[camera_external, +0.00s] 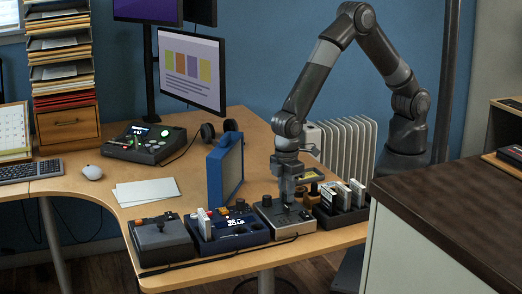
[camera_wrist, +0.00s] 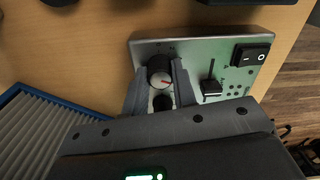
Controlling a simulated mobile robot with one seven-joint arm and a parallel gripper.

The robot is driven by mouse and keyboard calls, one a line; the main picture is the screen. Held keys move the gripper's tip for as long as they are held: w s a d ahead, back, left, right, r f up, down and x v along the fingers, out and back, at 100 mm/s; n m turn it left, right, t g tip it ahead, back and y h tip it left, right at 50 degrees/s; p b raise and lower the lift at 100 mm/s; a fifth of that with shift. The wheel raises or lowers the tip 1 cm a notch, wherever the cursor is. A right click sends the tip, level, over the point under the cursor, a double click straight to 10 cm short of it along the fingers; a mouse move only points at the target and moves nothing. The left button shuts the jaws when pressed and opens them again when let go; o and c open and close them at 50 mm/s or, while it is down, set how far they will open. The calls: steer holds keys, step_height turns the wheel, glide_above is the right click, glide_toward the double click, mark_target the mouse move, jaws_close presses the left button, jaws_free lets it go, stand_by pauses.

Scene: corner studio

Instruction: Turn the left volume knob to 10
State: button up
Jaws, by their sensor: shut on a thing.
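A small grey device (camera_external: 300,223) stands near the front edge of the desk. Its metal panel (camera_wrist: 200,55) fills the upper middle of the wrist view. On the panel are a black knob with a red pointer mark (camera_wrist: 160,71) and a second black knob (camera_wrist: 162,102) nearer the camera. My gripper (camera_external: 285,199) points straight down onto the device. In the wrist view its fingertips (camera_wrist: 159,70) are shut on the knob with the red mark, one on each side. I cannot read any scale numbers.
The panel also has a slider (camera_wrist: 212,88) and a rocker switch (camera_wrist: 249,55). A blue box (camera_external: 228,232) is left of the device, and a dark rack with cartridges (camera_external: 340,215) is right. A blue-framed panel (camera_external: 225,168) stands behind. A dark-topped counter (camera_external: 450,210) is at front right.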

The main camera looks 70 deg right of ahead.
steer(key=m, duration=1.2)
steer(key=shift+m, duration=0.4)
stand_by(0.3)
steer(key=o, duration=1)
step_height(320, 180, up, 11)
steer(key=shift+d, duration=0.15)
